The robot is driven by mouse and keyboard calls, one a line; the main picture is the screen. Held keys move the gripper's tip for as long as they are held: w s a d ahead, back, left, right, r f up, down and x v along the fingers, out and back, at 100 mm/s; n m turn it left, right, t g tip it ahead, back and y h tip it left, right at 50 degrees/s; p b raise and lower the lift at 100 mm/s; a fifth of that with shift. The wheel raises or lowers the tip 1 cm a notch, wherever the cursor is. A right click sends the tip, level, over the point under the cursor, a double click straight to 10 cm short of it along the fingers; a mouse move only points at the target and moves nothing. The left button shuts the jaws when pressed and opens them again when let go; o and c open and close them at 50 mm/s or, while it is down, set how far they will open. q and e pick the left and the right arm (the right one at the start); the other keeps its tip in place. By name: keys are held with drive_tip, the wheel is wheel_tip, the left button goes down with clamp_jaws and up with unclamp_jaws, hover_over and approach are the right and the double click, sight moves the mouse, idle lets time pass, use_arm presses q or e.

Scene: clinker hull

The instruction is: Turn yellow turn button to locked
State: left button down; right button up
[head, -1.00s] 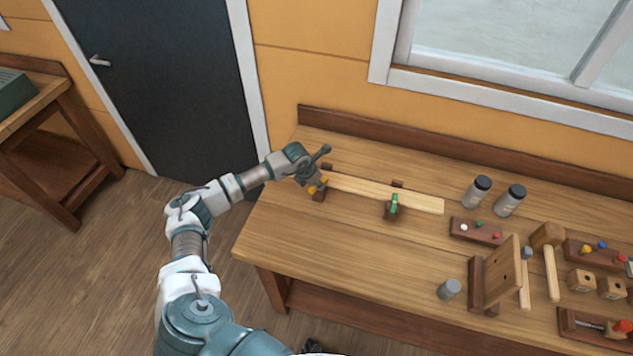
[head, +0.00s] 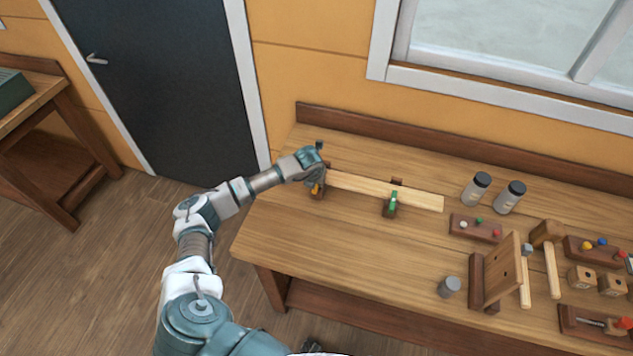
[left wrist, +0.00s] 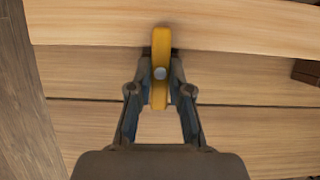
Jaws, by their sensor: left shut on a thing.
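The yellow turn button (left wrist: 161,60) shows in the left wrist view between the fingers of my left gripper (left wrist: 160,88). It stands lengthwise in that view, with its upper end over the edge of the pale plank (left wrist: 230,25). A grey round pivot sits at its middle. My left gripper is shut on it. In the head view my left gripper (head: 316,184) is at the plank's left end and mostly hides the yellow button (head: 316,189). A green turn button (head: 393,201) sits on a dark block farther right along the plank (head: 400,191).
Two grey jars with dark lids (head: 476,188) stand behind a small peg block (head: 475,229). A grey cylinder (head: 449,287), an upright wooden board (head: 503,272) and several wooden pieces fill the bench's right side. The bench's front left (head: 290,235) is clear.

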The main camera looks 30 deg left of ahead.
use_arm(q)
drive_tip(key=shift+w+a+r, duration=0.1)
drive_tip(key=shift+w+r, duration=0.1)
drive_tip(key=shift+r, duration=0.1)
drive_tip(key=c, duration=1.2)
unclamp_jaws()
drive_tip(key=shift+o, duration=0.6)
drive_tip(key=shift+f, duration=0.2)
drive_tip(key=shift+s, duration=0.1)
drive_tip(key=v, duration=1.1)
drive_tip(key=shift+s+r, duration=0.2)
drive_tip(key=shift+r, duration=0.15)
drive_tip(key=shift+f, duration=0.1)
